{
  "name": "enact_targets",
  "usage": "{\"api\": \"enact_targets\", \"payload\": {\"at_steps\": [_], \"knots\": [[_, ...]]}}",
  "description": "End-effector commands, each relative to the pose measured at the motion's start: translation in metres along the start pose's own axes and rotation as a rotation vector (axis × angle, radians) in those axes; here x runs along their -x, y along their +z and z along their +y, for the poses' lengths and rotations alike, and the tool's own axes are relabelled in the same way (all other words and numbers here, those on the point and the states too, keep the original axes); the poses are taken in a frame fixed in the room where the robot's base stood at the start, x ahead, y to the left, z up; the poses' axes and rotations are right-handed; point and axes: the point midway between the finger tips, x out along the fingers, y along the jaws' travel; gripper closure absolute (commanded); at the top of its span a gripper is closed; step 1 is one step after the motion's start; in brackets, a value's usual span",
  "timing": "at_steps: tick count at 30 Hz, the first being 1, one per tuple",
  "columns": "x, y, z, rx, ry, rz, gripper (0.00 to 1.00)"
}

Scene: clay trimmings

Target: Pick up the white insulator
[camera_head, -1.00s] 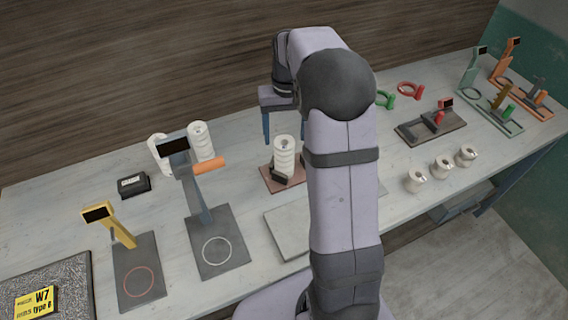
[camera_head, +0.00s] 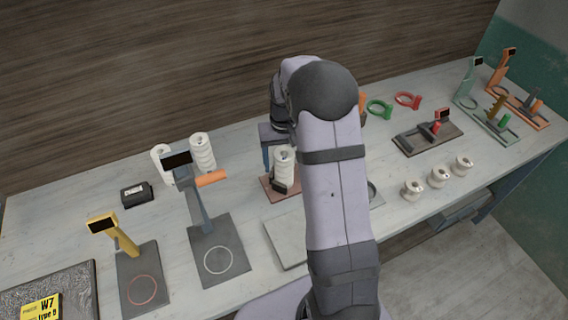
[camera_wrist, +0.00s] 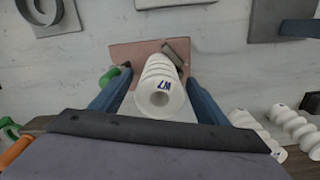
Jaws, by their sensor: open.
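A white ribbed insulator (camera_head: 284,163) stands upright on a reddish-brown base plate (camera_head: 272,188). In the wrist view the insulator (camera_wrist: 160,90) shows its round end with a hole and the mark "W7". My gripper (camera_wrist: 160,92) is open, with a blue finger on each side of the insulator and a gap to each. In the head view my arm hides part of the gripper (camera_head: 280,155). Two more white ribbed insulators (camera_head: 202,153) stand farther left, behind a grey stand.
Green (camera_head: 379,109) and red (camera_head: 407,100) rings lie behind. A yellow "W7" card (camera_head: 42,308) is front left.

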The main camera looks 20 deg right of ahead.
Motion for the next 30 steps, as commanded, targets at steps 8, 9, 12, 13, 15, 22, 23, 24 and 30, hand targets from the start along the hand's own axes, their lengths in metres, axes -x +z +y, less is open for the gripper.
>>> {"api": "enact_targets", "payload": {"at_steps": [8, 9, 12, 13, 15, 22, 23, 24, 30], "knots": [[-0.016, 0.000, 0.000, -0.001, 0.000, 0.000, 0.32], [-0.017, 0.000, 0.000, 0.000, 0.000, 0.001, 0.32], [-0.016, 0.000, 0.000, -0.001, 0.000, 0.001, 0.32], [-0.016, 0.000, 0.000, -0.001, 0.000, 0.001, 0.34], [-0.016, 0.000, 0.000, -0.001, 0.000, 0.001, 0.51], [-0.015, -0.001, 0.000, -0.001, 0.000, 0.004, 0.94], [-0.015, -0.001, 0.000, -0.001, 0.000, 0.004, 0.94], [-0.015, -0.001, 0.000, -0.001, 0.000, 0.004, 0.94], [-0.014, -0.001, 0.000, -0.001, 0.000, 0.005, 0.94]]}}
